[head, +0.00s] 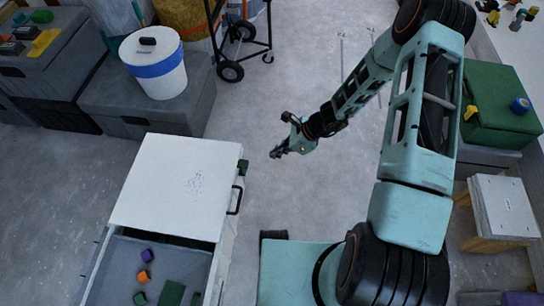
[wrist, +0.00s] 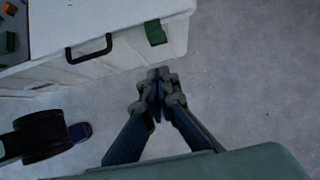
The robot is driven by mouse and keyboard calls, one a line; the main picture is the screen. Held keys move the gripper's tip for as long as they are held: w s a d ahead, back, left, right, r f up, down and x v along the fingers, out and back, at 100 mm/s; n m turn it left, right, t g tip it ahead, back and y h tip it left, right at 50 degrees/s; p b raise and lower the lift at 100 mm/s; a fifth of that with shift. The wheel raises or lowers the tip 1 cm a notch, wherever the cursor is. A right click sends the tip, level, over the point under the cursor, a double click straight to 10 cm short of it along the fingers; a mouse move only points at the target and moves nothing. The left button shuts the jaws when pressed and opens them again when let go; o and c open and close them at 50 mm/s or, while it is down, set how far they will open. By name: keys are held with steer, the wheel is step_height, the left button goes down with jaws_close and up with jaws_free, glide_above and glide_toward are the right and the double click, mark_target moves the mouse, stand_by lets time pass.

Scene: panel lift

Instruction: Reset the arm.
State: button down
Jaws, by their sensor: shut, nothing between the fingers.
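My arm is teal and black and reaches from the lower right of the head view over open floor. My gripper (head: 276,153) is shut and empty, hanging to the right of the white cabinet (head: 175,185). In the wrist view the closed fingers (wrist: 155,82) meet over bare grey floor, just below the cabinet side (wrist: 110,60) in the picture. The gripper seems apart from the cabinet.
The cabinet has a black handle (head: 235,200) and a green block (head: 243,167) on its side. Its open drawer (head: 185,253) holds several coloured blocks. A white bucket (head: 155,80) stands on a grey box. A green case (head: 500,105) is at right. Middle floor is clear.

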steer(key=shift+d+r, duration=0.2)
steer(key=shift+r, duration=0.5)
